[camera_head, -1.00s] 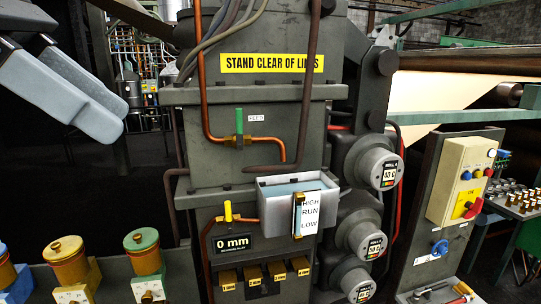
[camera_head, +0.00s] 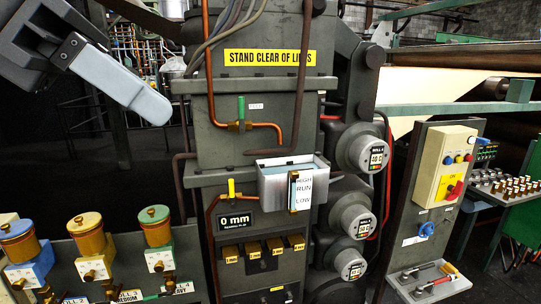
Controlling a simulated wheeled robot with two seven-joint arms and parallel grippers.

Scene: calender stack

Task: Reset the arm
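My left gripper (camera_head: 148,100) reaches in from the upper left, with a dark body and a pale grey finger pointing down and to the right. Only one finger shows clearly, so I cannot tell how wide the gripper is. Nothing is visible in it. It hangs in front of the dark background, left of the grey machine (camera_head: 255,125), and appears apart from it. My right gripper is out of view.
The machine carries copper pipes, a clear-sided trough (camera_head: 277,183), and several round roll dials (camera_head: 362,152). Blue, yellow and green-topped pots (camera_head: 88,236) stand at lower left. A yellow control box (camera_head: 443,165) is on the right panel. Dark space lies below my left gripper.

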